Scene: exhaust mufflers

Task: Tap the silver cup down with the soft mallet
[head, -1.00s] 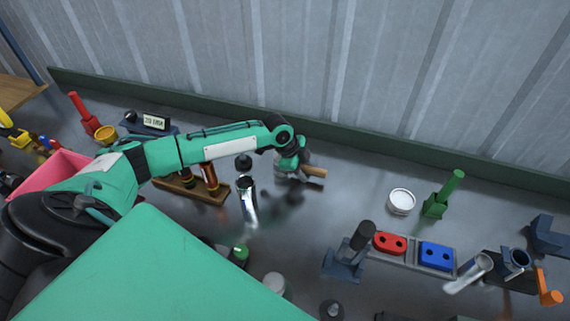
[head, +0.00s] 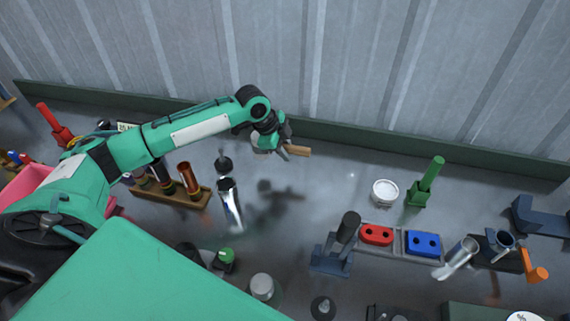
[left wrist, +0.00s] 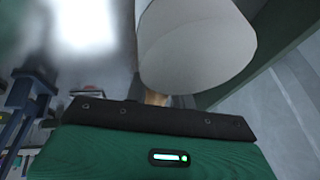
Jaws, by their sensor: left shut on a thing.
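My left gripper (head: 284,143) is shut on the soft mallet, which has a wooden handle (head: 299,150) and a pale grey head partly hidden by the gripper. It is held above the bench, with its shadow below on the surface. In the left wrist view the mallet's large pale head (left wrist: 190,45) fills the top, with a bit of wooden handle (left wrist: 155,98) behind the jaw edge. Another silver tube (head: 459,258) leans at the right; I cannot tell which is the task's cup. My right gripper is not seen.
A wooden rack (head: 180,197) with copper tubes stands left.

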